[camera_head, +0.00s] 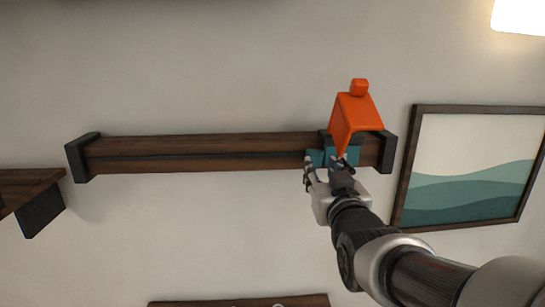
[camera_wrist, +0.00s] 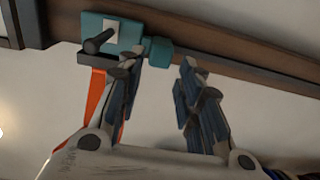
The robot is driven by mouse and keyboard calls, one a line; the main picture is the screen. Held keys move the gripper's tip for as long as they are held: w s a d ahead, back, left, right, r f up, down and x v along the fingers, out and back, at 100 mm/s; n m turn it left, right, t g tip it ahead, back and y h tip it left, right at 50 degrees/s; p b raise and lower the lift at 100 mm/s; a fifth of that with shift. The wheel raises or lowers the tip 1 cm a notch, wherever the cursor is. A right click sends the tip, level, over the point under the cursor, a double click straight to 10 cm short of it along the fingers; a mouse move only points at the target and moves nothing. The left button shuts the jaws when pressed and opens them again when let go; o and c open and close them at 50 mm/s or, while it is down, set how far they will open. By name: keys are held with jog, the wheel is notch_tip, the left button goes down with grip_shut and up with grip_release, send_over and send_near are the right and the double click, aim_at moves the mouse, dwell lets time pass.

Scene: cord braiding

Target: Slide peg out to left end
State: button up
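A long brown rail (camera_head: 200,154) with a dark slot along its middle runs across the wall between dark end caps. A teal slider block (camera_head: 316,156) sits on the rail near its right end. In the wrist view the teal block (camera_wrist: 118,30) carries a short black peg (camera_wrist: 97,42) and a smaller teal knob (camera_wrist: 158,55) beside it. My gripper (camera_head: 325,164) is at the slider, below the rail's right part. In the wrist view my gripper (camera_wrist: 160,64) is open, and the knob appears between its fingertips. Whether they touch it I cannot tell. The gripper partly hides the slider.
An orange piece (camera_head: 357,115) with a small cube on top overlaps the rail near the right end cap (camera_head: 388,152). A framed picture (camera_head: 470,165) hangs to the right. A dark wooden shelf (camera_head: 28,188) is at lower left. The rail's left stretch looks clear.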

aim_at(316, 161)
jog(key=w+p, duration=0.1)
jog(key=w, duration=0.4)
jog(key=shift+w, duration=0.4)
jog(key=shift+c, duration=0.3)
grip_shut()
